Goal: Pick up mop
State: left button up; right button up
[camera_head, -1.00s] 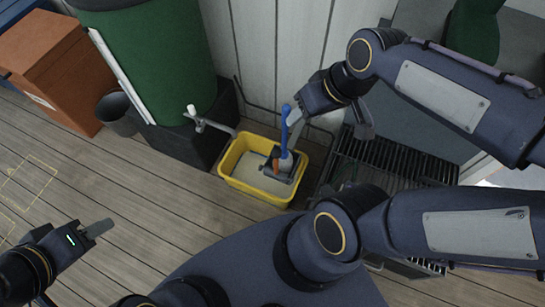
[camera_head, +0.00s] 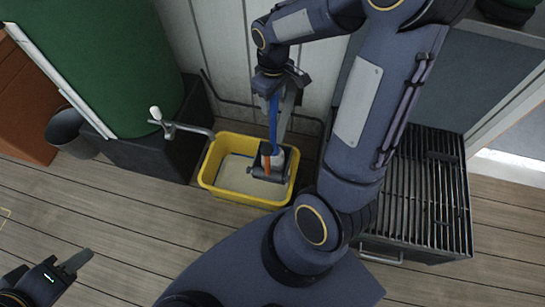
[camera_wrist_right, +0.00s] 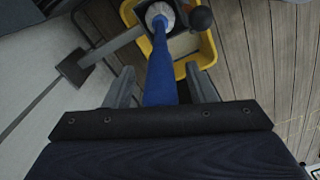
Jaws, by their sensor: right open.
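The mop has a blue handle (camera_head: 273,122) and stands tilted in a yellow bucket (camera_head: 238,196) by the wall. Its white collar and lower end show inside the bucket. My right gripper (camera_head: 281,126) points down at the handle from above. In the right wrist view the blue handle (camera_wrist_right: 161,70) runs between the two spread fingers of my right gripper (camera_wrist_right: 161,87), with gaps at both sides. The bucket (camera_wrist_right: 207,50) lies beyond. My left gripper (camera_head: 76,263) is low at the left, away from the mop; its jaw opening does not show clearly.
A tap (camera_head: 158,116) with a pipe reaches towards the bucket's left side. A green barrel (camera_head: 110,50) on a black base (camera_head: 150,160) and a dark bin (camera_head: 68,130) stand left. A black slatted rack (camera_head: 425,190) stands right. The wooden floor (camera_head: 130,215) in front is clear.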

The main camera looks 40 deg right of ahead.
jog(key=shift+f, duration=0.95)
jog(key=shift+c, duration=0.2)
jog(key=c, duration=1)
jog(key=shift+c, duration=0.2)
jog(key=shift+r, duration=0.15)
